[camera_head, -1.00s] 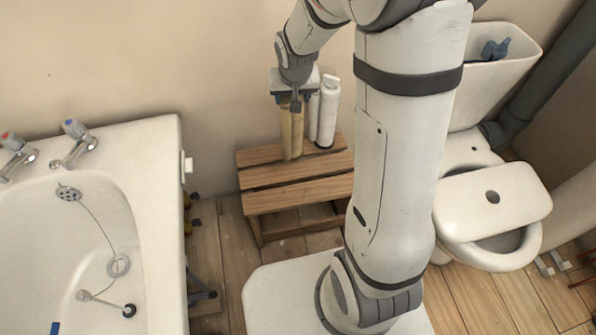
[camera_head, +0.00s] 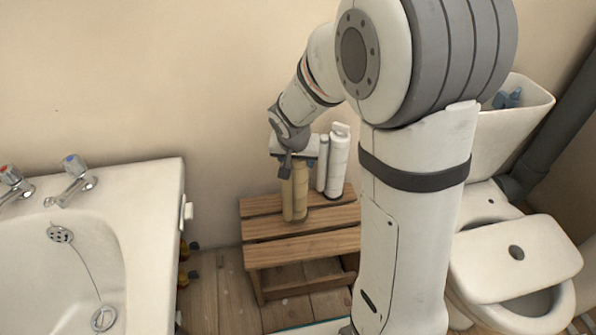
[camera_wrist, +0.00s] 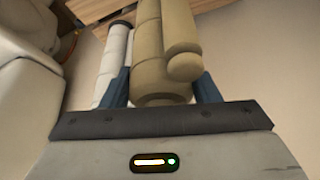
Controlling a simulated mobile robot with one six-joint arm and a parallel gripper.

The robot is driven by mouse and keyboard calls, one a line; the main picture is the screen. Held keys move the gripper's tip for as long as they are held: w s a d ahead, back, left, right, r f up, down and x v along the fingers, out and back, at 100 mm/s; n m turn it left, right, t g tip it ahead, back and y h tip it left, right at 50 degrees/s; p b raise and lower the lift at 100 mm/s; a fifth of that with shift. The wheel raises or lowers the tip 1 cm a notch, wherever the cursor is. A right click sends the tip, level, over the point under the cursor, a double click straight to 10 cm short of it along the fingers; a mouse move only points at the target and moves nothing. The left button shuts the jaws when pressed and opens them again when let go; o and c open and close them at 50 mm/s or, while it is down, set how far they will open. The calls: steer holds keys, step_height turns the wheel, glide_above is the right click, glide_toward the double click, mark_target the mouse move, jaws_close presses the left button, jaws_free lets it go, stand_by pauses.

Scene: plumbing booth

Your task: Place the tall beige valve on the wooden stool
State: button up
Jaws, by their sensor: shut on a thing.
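The tall beige valve (camera_head: 294,192) stands upright at the wooden stool's top, toward its back. Its lower end looks to be touching the slats, though I cannot be sure. My gripper (camera_head: 291,170) is over its upper part and shut on it. In the wrist view the beige valve (camera_wrist: 161,50) lies between the two blue fingers of my gripper (camera_wrist: 162,88). The wooden stool (camera_head: 300,247) stands on the floor against the wall. The gripper hides the valve's top in the head view.
A tall white valve (camera_head: 338,165) stands on the stool just right of the beige one; it also shows in the wrist view (camera_wrist: 113,65). A bathtub (camera_head: 150,225) is at the left and a toilet (camera_head: 515,260) at the right. The stool's front slats are clear.

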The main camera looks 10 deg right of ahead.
mark_target(294, 190)
steer(key=shift+f, duration=1.2)
steer(key=shift+b, duration=0.3)
steer(key=shift+f, duration=0.15)
steer(key=o, duration=1.6)
steer(key=shift+o, duration=0.2)
